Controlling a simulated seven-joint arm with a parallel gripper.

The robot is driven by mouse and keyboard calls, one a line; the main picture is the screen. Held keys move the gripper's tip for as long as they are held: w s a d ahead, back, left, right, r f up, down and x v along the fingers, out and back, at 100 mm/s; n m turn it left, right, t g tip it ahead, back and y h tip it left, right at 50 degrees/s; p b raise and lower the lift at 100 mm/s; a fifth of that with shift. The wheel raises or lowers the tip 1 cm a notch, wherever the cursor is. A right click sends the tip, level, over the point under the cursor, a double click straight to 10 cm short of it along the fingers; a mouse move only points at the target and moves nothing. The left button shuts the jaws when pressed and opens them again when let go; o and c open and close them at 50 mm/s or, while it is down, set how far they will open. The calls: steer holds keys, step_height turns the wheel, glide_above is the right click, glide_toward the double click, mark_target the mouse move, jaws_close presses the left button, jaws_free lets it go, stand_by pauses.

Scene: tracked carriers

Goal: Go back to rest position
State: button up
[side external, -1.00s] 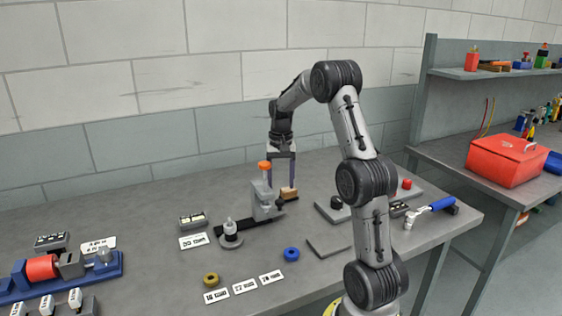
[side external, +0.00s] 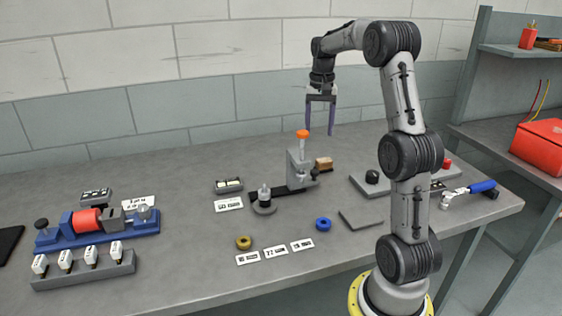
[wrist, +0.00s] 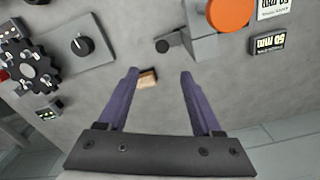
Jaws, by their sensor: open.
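My gripper (side external: 320,132) hangs in the air above the back of the table, with its two purple fingers apart and nothing between them. It is a little above and to the right of the orange-topped grey fixture (side external: 298,165).
A blue assembly with a red cylinder (side external: 88,221) stands at the left. A yellow ring (side external: 243,242), a blue ring (side external: 323,224) and white labels (side external: 275,252) lie in front. A blue-handled tool (side external: 482,187) and red box (side external: 541,145) are at the right.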

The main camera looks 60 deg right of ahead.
steer(key=a+r+n+t, duration=0.1)
steer(key=a+r+n, duration=0.1)
steer(key=a+r, duration=0.35)
steer(key=a+r+n+t+h, duration=0.1)
steer(key=a+r+n, duration=0.1)
steer(key=a, duration=0.7)
steer(key=a+r+n+t, duration=0.1)
steer(key=a+r+n, duration=0.15)
steer(key=a, duration=0.45)
steer(key=s+a+n+t, duration=0.2)
steer(key=s+a+n, duration=0.1)
steer(key=s+a, duration=0.5)
steer(key=s+a+f+n+y, duration=0.1)
steer(key=s+a+f+n, duration=0.3)
steer(key=f, duration=0.4)
steer(key=shift+s+f+t, duration=0.15)
steer(key=shift+s+t, duration=0.15)
steer(key=shift+s, duration=0.6)
